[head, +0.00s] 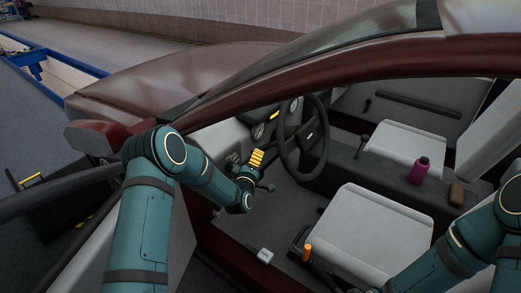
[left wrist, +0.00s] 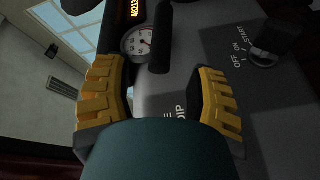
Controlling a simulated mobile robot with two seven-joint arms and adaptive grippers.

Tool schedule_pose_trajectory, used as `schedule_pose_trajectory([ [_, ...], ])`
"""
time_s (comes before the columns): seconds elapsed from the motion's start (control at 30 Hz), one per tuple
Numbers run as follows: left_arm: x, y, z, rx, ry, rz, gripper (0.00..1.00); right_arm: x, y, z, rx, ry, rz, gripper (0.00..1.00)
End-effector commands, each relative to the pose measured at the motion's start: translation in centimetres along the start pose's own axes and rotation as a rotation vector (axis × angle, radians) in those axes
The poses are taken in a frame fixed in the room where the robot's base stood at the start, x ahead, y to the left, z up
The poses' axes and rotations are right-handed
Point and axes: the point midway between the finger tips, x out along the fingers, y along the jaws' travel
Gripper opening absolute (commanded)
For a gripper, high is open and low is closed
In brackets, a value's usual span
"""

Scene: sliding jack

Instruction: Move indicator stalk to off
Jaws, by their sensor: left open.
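A dark stalk (left wrist: 160,40) stands out between my gripper's fingers in the left wrist view, and I take it for the indicator stalk. Behind it the panel carries lettering that partly reads "DIP"; the rest is hidden by my gripper. My left gripper (left wrist: 160,80) is open, with one finger on each side of the stalk's line; I cannot tell if either touches it. In the head view my left gripper (head: 257,158) is just left of the steering wheel (head: 304,136), and the stalk is not clear there. My right arm enters at the lower right, its gripper out of view.
An ignition knob (left wrist: 264,56) marked OFF, ON, START sits right of my gripper. A round gauge (left wrist: 139,43) is beside the stalk. The car's roof pillar (head: 250,93) crosses above my left arm. A seat (head: 375,225) and an orange-topped lever (head: 307,252) are lower right.

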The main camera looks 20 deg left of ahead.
Motion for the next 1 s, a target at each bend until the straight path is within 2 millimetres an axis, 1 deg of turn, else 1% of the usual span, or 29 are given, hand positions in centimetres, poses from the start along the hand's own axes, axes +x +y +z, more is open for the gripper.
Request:
schedule_pose_trajectory([
  [0.03, 1.0, -0.1, 0.1, 0.001, 0.001, 0.002, 0.56, 0.2, 0.1, 0.0, 0.0, 0.001, 0.0, 0.47],
  [0.2, 3.9, -0.1, 0.1, 0.001, 0.0, 0.002, 0.56, 0.7, 0.3, -0.1, 0.0, 0.003, 0.0, 0.47],
  [0.3, 5.4, -0.1, 0.1, 0.001, -0.001, 0.002, 0.56, 0.9, 0.3, -0.1, 0.0, 0.004, 0.001, 0.47],
  [0.43, 6.9, -0.1, 0.1, 0.001, -0.001, 0.0, 0.56, 1.1, 0.4, -0.1, 0.0, 0.005, 0.001, 0.47],
  [0.63, 8.0, -0.1, 0.1, 0.001, -0.001, -0.001, 0.56, 1.2, 0.5, -0.1, 0.0, 0.006, 0.001, 0.47],
  [0.93, 8.1, -0.1, 0.1, 0.001, -0.001, -0.001, 0.56, 1.2, 0.5, -0.1, 0.0, 0.006, 0.001, 0.47],
  [0.97, 8.1, 0.0, 0.1, 0.001, -0.001, -0.001, 0.55, 1.2, 0.5, -0.1, 0.0, 0.006, 0.001, 0.47],
  [1.0, 8.1, 0.0, 0.1, 0.001, -0.001, -0.001, 0.41, 1.2, 0.5, -0.1, 0.0, 0.006, 0.001, 0.47],
])
